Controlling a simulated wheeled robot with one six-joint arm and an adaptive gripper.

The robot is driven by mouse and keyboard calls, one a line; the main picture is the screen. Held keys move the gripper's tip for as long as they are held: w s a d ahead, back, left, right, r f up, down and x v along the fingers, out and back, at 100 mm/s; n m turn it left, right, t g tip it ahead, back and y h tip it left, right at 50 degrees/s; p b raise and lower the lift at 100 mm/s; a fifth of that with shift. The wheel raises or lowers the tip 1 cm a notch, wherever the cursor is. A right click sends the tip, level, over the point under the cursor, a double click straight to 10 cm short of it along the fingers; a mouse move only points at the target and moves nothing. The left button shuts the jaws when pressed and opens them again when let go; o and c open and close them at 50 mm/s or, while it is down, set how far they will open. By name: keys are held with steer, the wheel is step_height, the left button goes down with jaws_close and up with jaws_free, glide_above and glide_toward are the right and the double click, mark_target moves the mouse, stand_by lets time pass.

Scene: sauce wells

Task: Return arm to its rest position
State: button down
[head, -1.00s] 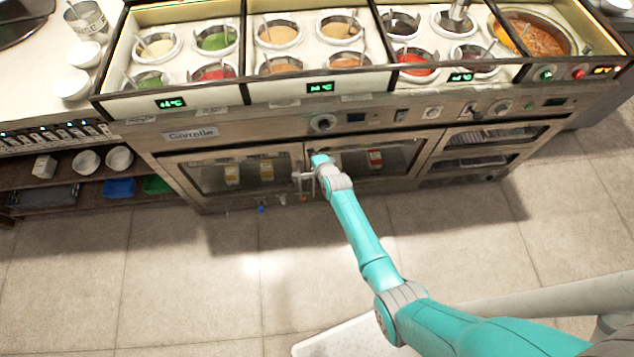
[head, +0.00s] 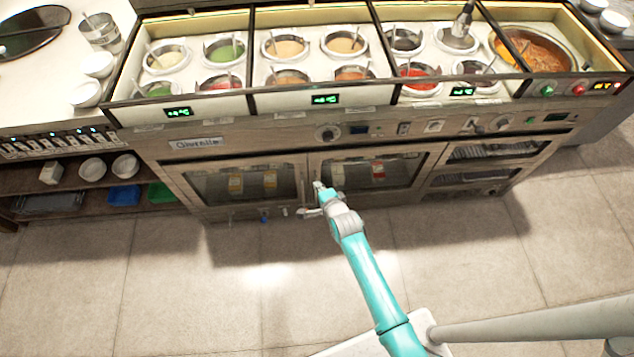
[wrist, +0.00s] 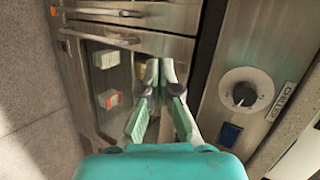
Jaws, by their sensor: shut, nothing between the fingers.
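My gripper shows in the wrist view (wrist: 159,75), with its two teal fingers drawn together at the tips and nothing between them. Its fingers overlap the glass front of the cabinet in that view; I cannot tell the gap to it. In the head view my teal arm (head: 366,275) reaches up from the lower right, and its end is in front of the middle of the cabinet doors. The fingers are too small there to make out clearly.
The sauce counter (head: 240,140) spans the back, with several sauce wells on top. Below are a left glass door (head: 215,185) and a right glass door (head: 400,170), both looking shut. A chiller knob (wrist: 245,92) is right of my fingers. The tiled floor (head: 180,290) is clear.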

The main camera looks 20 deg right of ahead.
steer(key=shift+s, duration=0.2)
steer(key=s+r+n+t, duration=0.1)
steer(key=s+r+n, duration=0.35)
steer(key=s, duration=0.95)
steer(key=s+r+n, duration=0.3)
steer(key=s+n, duration=0.2)
steer(key=s, duration=0.9)
steer(key=s+r+n+t, duration=0.1)
steer(key=s+r+n, duration=0.3)
steer(key=s+r, duration=0.4)
steer(key=s+r+n, duration=0.4)
steer(key=s+r, duration=0.3)
steer(key=r, duration=0.5)
steer(key=shift+s+a+r+t, duration=0.15)
steer(key=shift+s+a+t, duration=0.05)
steer(key=shift+s+t, duration=0.2)
